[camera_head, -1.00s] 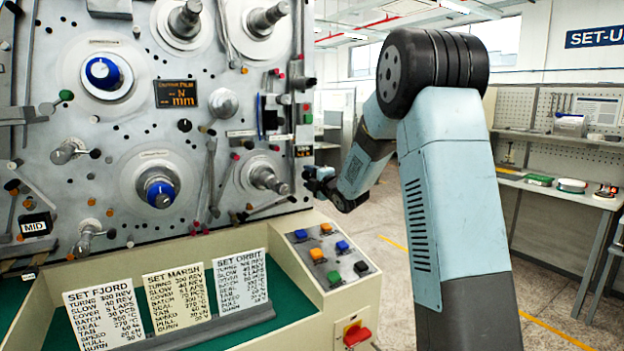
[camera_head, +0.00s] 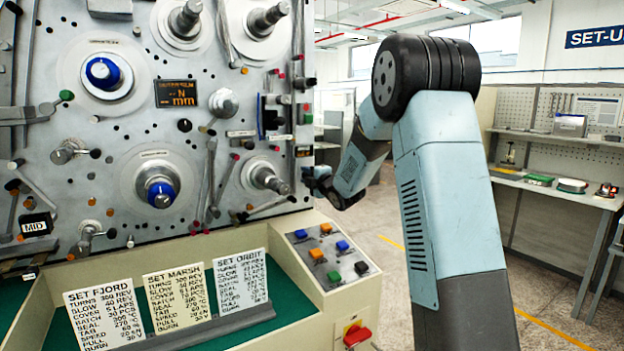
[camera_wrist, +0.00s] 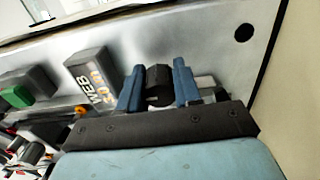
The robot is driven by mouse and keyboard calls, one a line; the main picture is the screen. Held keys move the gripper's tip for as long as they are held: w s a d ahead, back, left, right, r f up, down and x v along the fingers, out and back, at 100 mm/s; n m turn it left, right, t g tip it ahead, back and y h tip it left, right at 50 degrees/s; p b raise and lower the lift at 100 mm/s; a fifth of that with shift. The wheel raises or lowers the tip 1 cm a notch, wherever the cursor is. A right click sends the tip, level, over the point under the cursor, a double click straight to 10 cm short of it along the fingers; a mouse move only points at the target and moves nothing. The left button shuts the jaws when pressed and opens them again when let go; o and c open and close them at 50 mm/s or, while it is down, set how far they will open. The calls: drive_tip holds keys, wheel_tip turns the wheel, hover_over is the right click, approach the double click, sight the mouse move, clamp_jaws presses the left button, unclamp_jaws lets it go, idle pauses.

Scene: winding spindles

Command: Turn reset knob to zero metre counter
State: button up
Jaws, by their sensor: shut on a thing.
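My gripper (camera_wrist: 157,85) has its two blue fingers on either side of a black knob (camera_wrist: 158,86) in the wrist view, shut on it. The knob sits at the edge of the grey machine panel. Beside it is the grey counter box (camera_wrist: 90,82), marked WEB, with amber digits too blurred to read surely. In the head view my gripper (camera_head: 314,178) is at the panel's right edge, just below the small counter box (camera_head: 304,151). The knob is hidden there by the gripper.
A green block (camera_wrist: 28,88) is beside the counter in the wrist view. The panel (camera_head: 60,110) carries several spindles and levers. A button console (camera_head: 325,255) with a red switch (camera_head: 357,335) is below my gripper. Set cards (camera_head: 240,281) stand at front.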

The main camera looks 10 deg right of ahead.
drive_tip(key=m, duration=0.4)
drive_tip(key=shift+f, duration=0.2)
drive_tip(key=shift+c, duration=0.2)
drive_tip(key=m, duration=0.5)
drive_tip(key=shift+f, duration=0.1)
drive_tip(key=m, duration=0.4)
drive_tip(key=shift+m, duration=0.3)
drive_tip(key=m, duration=0.4)
